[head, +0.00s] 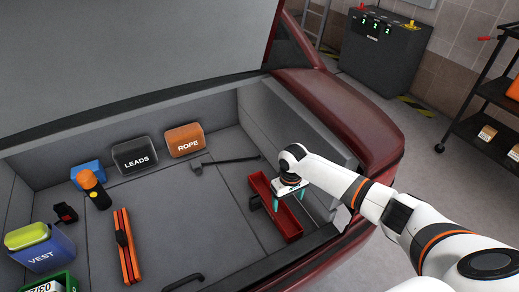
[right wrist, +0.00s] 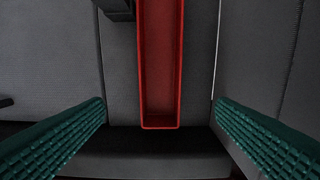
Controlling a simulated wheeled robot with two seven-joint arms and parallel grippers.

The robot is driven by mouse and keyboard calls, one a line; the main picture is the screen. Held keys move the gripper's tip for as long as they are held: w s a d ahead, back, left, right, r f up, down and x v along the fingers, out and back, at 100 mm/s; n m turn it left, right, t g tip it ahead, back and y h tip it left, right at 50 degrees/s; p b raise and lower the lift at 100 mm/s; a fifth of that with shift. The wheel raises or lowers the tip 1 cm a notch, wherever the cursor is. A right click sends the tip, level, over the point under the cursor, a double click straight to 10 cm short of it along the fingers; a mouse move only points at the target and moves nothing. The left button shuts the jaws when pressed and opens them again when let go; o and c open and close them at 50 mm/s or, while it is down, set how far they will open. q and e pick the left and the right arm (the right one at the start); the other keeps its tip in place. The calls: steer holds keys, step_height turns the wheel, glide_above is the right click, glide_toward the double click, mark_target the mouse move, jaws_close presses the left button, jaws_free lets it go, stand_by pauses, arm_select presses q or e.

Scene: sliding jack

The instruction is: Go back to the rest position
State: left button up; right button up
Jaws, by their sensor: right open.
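My right gripper (head: 289,200) is over the right side of the car trunk, above a long red open tray (head: 288,226). Its teal fingers are spread wide and hold nothing. In the right wrist view, the same tray (right wrist: 161,116) runs up the middle between the two ribbed fingers, with clear gaps on both sides, and looks empty in the part that shows. In the head view, my gripper and hand hide part of the tray. My left gripper is in no view.
The trunk floor holds a black wrench-like tool (head: 228,159), an orange folded item (head: 125,246) and a flashlight (head: 93,189). LEADS (head: 134,155) and ROPE (head: 185,140) bags stand at the back. The red car side (head: 370,135) and trunk wall rise close to my right arm.

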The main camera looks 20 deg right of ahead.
steer(key=s+a+n, duration=0.1)
steer(key=s+a, duration=0.3)
steer(key=a, duration=0.1)
steer(key=s+a+n+t+y, duration=0.1)
steer(key=s+a, duration=0.4)
steer(key=s+a+n+y, duration=0.1)
steer(key=s+a, duration=0.4)
steer(key=shift+s+a+f+t, duration=0.2)
steer(key=shift+s+f+t, duration=0.05)
steer(key=shift+f+t, duration=0.05)
steer(key=s+d+r+m+t+h, duration=0.2)
steer(key=s+d+r, duration=0.3)
steer(key=s+r, duration=0.6)
step_height(320, 180, down, 29)
steer(key=s+g, duration=0.1)
steer(key=s, duration=0.1)
steer(key=s+d+f+g, duration=0.1)
steer(key=s+d+f, duration=0.1)
steer(key=s+f, duration=1.3)
steer(key=shift+s+d+f+n, duration=0.2)
steer(key=shift+s+d+n, duration=0.1)
steer(key=shift+s+d, duration=0.1)
